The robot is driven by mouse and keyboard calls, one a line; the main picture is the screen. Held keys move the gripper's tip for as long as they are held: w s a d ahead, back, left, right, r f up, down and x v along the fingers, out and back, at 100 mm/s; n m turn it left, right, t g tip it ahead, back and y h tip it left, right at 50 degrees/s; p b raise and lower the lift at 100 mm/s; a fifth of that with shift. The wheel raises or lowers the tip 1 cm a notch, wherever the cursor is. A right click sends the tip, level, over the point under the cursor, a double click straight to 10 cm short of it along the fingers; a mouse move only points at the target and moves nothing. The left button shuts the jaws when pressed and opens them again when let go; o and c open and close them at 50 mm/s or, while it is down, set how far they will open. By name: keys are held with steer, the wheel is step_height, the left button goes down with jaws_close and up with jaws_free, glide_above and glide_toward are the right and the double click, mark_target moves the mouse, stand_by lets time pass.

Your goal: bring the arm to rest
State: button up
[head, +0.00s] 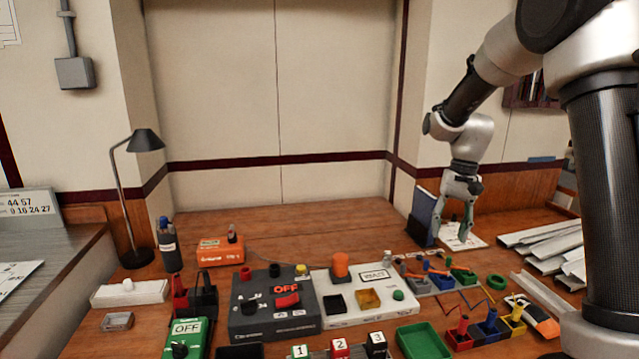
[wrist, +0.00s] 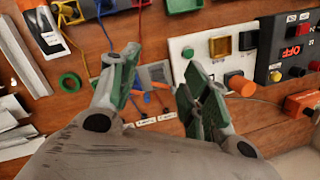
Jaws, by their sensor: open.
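My arm reaches in from the upper right in the head view and bends down over the bench's right side. My gripper (head: 459,226) points down, open and empty, above a white paper sheet and beside a dark blue upright folder or box (head: 424,217). In the wrist view my gripper (wrist: 158,78) shows two green-padded fingers spread apart with nothing between them. Behind them lie small parts with orange and blue wires on the wooden bench (head: 290,215). I cannot tell the exact height of the fingertips above the bench.
A dark grey panel (head: 247,314) and a white panel (head: 355,318) with buttons stand mid-bench. A green tray (head: 423,342), coloured holders and an orange tool (head: 540,318) lie right of them. Metal trunking strips (head: 545,235) are stacked far right. A lamp (head: 116,170) stands left. The bench's back middle is clear.

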steer(key=s+d+r+n+t, duration=0.1)
steer(key=s+r, duration=0.3)
steer(key=s, duration=0.5)
steer(key=s+d+r+n+t+h, duration=0.1)
steer(key=s+r+t, duration=0.2)
steer(key=s, duration=0.6)
steer(key=s+d+r+n+t, duration=0.1)
steer(key=s+d+r+t, duration=0.1)
steer(key=s+r, duration=0.3)
steer(key=shift+s, duration=2.05)
